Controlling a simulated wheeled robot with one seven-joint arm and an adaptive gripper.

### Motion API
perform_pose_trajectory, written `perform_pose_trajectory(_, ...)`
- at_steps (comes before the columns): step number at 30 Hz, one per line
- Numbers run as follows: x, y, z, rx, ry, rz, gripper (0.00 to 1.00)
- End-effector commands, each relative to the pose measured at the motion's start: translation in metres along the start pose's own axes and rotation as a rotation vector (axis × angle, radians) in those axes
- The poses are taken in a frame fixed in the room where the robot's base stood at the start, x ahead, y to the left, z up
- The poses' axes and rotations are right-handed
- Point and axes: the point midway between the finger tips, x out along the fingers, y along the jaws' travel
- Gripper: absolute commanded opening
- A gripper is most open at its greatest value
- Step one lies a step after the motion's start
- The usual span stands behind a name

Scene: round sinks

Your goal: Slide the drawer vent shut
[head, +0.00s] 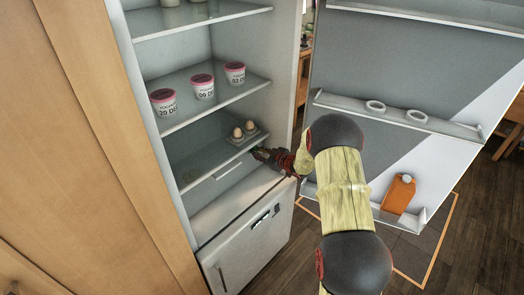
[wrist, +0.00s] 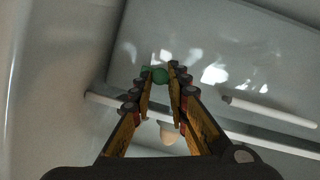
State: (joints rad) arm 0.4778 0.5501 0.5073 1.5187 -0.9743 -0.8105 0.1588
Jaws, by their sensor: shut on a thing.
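My gripper (head: 268,155) reaches into the open fridge at the right end of the low shelf, beside the egg holder (head: 243,134). I cannot tell whether this piece is the drawer vent's slider. The head view does not show it, as the gripper covers that spot. A white bar (wrist: 270,110), like a handle, lies right of the fingers; a similar bar (head: 228,170) shows under the shelf in the head view.
Several pink-lidded yogurt cups (head: 203,86) stand on the shelf above. The fridge door (head: 400,60) hangs open at right, with an orange carton (head: 398,194) low in it. A wooden cabinet (head: 90,140) borders the left. An egg (wrist: 168,132) shows between the fingers' lower parts.

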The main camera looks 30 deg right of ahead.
Motion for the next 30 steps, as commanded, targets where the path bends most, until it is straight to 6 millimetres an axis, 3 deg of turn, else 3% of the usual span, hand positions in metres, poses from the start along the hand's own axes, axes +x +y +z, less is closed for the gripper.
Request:
perform_pose_trajectory(3, -0.0018, -0.0126, -0.0039, -0.001, 0.000, -0.002, 0.00)
perform_pose_trajectory(10, -0.0013, -0.0135, -0.0033, -0.001, 0.000, -0.003, 0.00)
perform_pose_trajectory(11, -0.0012, -0.0136, -0.0033, -0.001, 0.000, -0.004, 0.18)
perform_pose_trajectory(18, -0.0013, -0.0129, -0.0035, -0.001, 0.000, -0.003, 0.32)
perform_pose_trajectory(30, -0.0037, -0.0110, -0.0036, -0.001, 0.000, 0.000, 0.35)
